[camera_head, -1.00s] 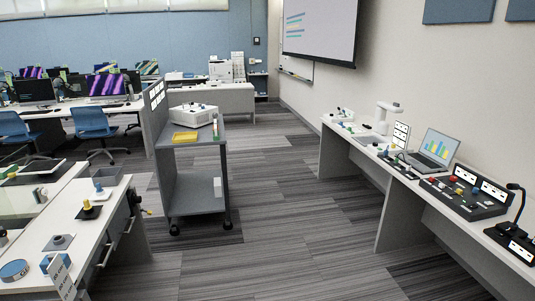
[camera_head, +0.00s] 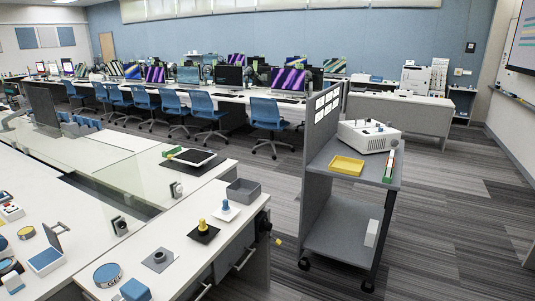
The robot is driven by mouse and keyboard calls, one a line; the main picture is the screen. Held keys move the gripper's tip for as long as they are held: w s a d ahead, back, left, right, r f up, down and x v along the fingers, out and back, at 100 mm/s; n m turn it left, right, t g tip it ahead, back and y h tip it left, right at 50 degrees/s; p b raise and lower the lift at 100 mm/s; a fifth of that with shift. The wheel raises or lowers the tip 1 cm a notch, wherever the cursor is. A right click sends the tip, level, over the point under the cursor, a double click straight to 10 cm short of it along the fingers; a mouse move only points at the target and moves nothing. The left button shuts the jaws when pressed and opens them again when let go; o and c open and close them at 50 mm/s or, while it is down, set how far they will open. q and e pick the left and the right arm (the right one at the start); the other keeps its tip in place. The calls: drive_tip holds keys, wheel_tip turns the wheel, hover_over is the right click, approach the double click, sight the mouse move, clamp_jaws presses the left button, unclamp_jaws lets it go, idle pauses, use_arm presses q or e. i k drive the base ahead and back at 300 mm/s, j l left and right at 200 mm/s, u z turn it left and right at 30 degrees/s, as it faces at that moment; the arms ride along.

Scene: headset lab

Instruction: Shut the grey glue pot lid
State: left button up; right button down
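I cannot make out for certain which item is the grey glue pot. On the left white bench, a small grey round pot-like piece (camera_head: 160,256) sits on a grey square plate. Further left, a small blue-and-white box (camera_head: 46,260) stands with a grey lid-like flap (camera_head: 54,236) raised at its back. A round tin with a blue top (camera_head: 107,274) and a blue block (camera_head: 134,290) are near the bench's front. Neither of my grippers is in view.
A grey cart (camera_head: 345,210) with a yellow tray (camera_head: 347,165) and a white device (camera_head: 369,136) stands right of the bench. A grey open bin (camera_head: 243,191) and a yellow-topped piece on a black plate (camera_head: 203,230) are on the bench. Carpet (camera_head: 440,235) at right is clear.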

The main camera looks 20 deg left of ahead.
sight(52, 236)
drive_tip(key=i+u, duration=0.25)
drive_tip(key=u, duration=0.15)
drive_tip(key=i+l+u, duration=0.15)
drive_tip(key=u, duration=0.25)
drive_tip(key=i+l+u, duration=0.2)
drive_tip(key=i+u, duration=0.2)
drive_tip(key=i+l+u, duration=0.15)
drive_tip(key=u, duration=0.3)
drive_tip(key=i+l+u, duration=0.15)
drive_tip(key=l+u, duration=0.25)
drive_tip(key=i+l+u, duration=0.25)
drive_tip(key=l+u, duration=0.3)
drive_tip(key=i+l+u, duration=0.1)
drive_tip(key=l+u, duration=0.15)
drive_tip(key=l, duration=0.15)
drive_tip(key=i+l+u, duration=0.1)
drive_tip(key=l+u, duration=0.2)
drive_tip(key=i+j+u, duration=0.1)
drive_tip(key=j+u, duration=0.3)
drive_tip(key=i+j+u, duration=0.1)
drive_tip(key=j+u, duration=0.3)
